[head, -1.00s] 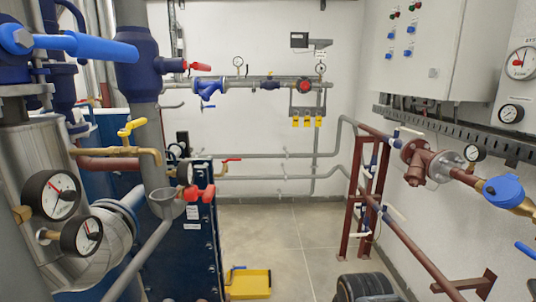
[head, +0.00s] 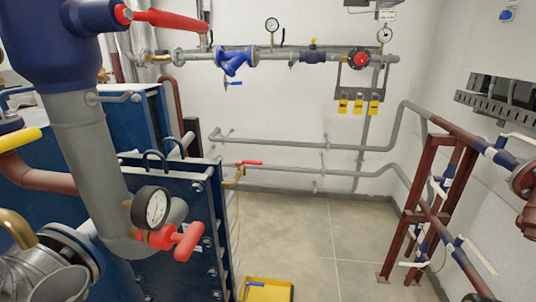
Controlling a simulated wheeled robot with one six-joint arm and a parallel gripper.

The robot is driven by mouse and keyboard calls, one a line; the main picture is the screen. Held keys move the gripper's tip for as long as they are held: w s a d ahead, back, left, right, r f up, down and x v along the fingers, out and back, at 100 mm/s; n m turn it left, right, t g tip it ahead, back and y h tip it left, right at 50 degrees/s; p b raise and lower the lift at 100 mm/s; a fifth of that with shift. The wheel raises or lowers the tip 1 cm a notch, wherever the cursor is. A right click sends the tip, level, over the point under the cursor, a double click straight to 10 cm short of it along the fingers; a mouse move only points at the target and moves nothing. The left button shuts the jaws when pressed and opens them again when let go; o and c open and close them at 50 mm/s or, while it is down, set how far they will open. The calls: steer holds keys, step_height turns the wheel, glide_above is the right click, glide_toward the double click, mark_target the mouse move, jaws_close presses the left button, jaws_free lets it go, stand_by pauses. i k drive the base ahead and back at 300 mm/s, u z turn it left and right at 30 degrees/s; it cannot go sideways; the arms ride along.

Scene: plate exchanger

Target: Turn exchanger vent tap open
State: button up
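The blue plate exchanger (head: 196,202) stands left of centre in the head view, its bolted end plate facing the open floor. At its near right edge is a small brass tap with a red lever (head: 248,162); the lever lies roughly level, pointing right. A bigger red handle (head: 175,240) sits closer to me on the grey pipe, beside a round gauge (head: 151,207). I cannot tell from the picture which of these is labelled as the vent tap. My gripper is not in view.
A thick grey pipe (head: 88,160) with a blue fitting blocks the near left. A yellow tray (head: 268,289) sits on the floor beside the exchanger. A red-brown pipe frame (head: 424,200) stands at right. The tiled floor (head: 318,232) between is clear.

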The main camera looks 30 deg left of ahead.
mark_target(247, 162)
steer(key=u, duration=0.35)
steer(key=i, duration=0.75)
steer(key=u, duration=0.65)
